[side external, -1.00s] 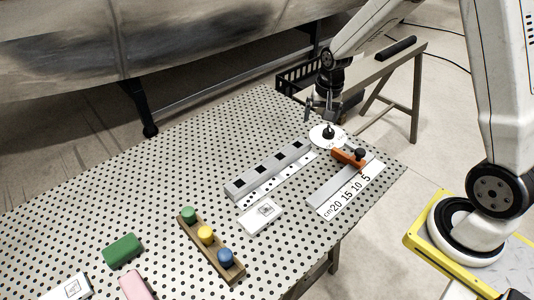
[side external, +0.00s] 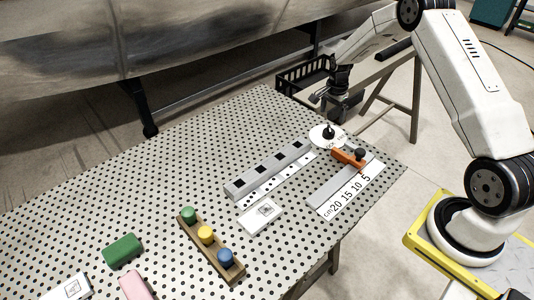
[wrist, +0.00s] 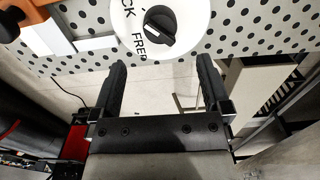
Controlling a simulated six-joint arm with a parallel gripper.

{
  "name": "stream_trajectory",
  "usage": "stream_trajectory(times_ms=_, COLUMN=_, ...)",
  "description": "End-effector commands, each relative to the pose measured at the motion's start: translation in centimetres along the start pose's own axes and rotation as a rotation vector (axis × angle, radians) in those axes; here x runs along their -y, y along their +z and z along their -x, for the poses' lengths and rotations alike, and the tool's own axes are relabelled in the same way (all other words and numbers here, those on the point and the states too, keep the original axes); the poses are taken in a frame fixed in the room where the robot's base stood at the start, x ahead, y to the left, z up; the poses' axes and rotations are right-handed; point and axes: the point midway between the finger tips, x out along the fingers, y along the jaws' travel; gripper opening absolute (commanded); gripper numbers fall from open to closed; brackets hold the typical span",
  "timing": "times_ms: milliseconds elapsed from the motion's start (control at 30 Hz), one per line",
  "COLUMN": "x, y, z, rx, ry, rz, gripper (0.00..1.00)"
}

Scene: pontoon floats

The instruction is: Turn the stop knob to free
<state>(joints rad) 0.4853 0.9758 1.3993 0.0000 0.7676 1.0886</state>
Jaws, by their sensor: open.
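The stop knob (side external: 328,131) is a black knob on a round white dial plate (side external: 316,136) at the far right corner of the perforated table. In the wrist view the knob (wrist: 160,27) sits at the top on its white plate (wrist: 196,14), where "FREE" and part of another word, ending in "CK", can be read. A short white mark shows on the knob; I cannot tell surely which word it points at. My gripper (wrist: 162,66) is open and empty, its two black fingers apart from the knob. In the side view my gripper (side external: 329,103) is above and beyond the dial.
An orange clamp (side external: 347,158) on a ruler plate (side external: 352,193) stands close to the dial. A grey slotted rail (side external: 268,171) lies to the left. A wooden strip (side external: 211,250) holds coloured knobs. A black crate (side external: 303,75) is behind the table.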

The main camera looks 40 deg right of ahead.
Motion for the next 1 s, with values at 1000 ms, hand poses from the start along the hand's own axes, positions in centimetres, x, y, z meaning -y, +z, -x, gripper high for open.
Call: stream_trajectory(times_ms=1000, x=0.0, y=0.0, z=-7.7, rx=-0.001, ry=0.0, rz=0.003, gripper=0.98)
